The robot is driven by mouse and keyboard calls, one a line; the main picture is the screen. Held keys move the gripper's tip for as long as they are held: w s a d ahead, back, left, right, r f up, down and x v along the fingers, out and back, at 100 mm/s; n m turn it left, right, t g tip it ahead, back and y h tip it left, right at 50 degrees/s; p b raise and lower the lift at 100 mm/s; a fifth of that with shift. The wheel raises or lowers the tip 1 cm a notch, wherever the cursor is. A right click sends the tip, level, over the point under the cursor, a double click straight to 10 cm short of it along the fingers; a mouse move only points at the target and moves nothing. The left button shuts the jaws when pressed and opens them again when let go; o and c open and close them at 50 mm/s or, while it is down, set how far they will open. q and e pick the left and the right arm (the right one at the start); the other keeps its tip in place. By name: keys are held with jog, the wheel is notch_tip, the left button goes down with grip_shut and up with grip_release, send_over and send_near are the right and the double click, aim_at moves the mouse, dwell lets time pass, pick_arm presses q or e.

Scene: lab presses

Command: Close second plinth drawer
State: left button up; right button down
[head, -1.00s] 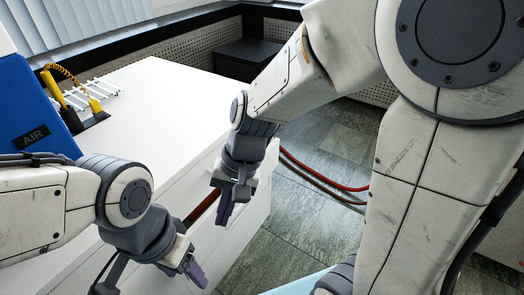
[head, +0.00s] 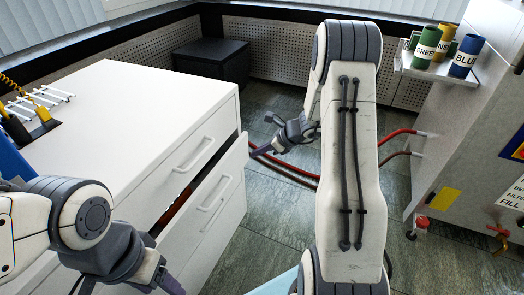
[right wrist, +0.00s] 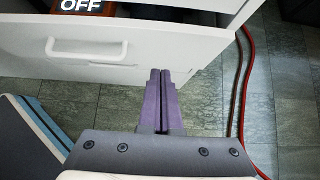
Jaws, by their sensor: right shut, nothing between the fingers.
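The white plinth's second drawer (head: 211,207) stands partly open, with a dark gap above its front in the head view. Its front and pale handle also show in the right wrist view (right wrist: 87,49). My right gripper (head: 262,151) is near the far end of the drawer front, on the outer side. In the right wrist view its purple fingers (right wrist: 160,95) are together and empty, with the tips overlapping the drawer front. I cannot tell whether they touch it. My left gripper (head: 168,283) is at the lower left, near the plinth; its jaw state is unclear.
The top drawer (head: 196,152) is shut. A red item labelled OFF (right wrist: 82,7) lies inside the open drawer. Red hoses (head: 385,137) cross the floor. A grey cabinet (head: 462,140) with labelled cups stands right. A black box (head: 212,62) stands behind.

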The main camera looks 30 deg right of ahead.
aim_at(232, 157)
jog(key=w+a+f, duration=0.2)
jog(key=w, duration=0.1)
jog(key=w+a+f+b, duration=0.1)
jog(key=w+a, duration=0.1)
jog(key=shift+f, duration=0.2)
jog(key=shift+w+a, duration=0.3)
jog(key=shift+w, duration=0.1)
jog(key=w+a, duration=0.1)
jog(key=w, duration=0.1)
jog(key=w+a+p, duration=0.1)
jog(key=w+a, duration=0.1)
jog(key=shift+a+r, duration=0.1)
jog(key=shift+w+a, duration=0.1)
jog(key=shift+w, duration=0.1)
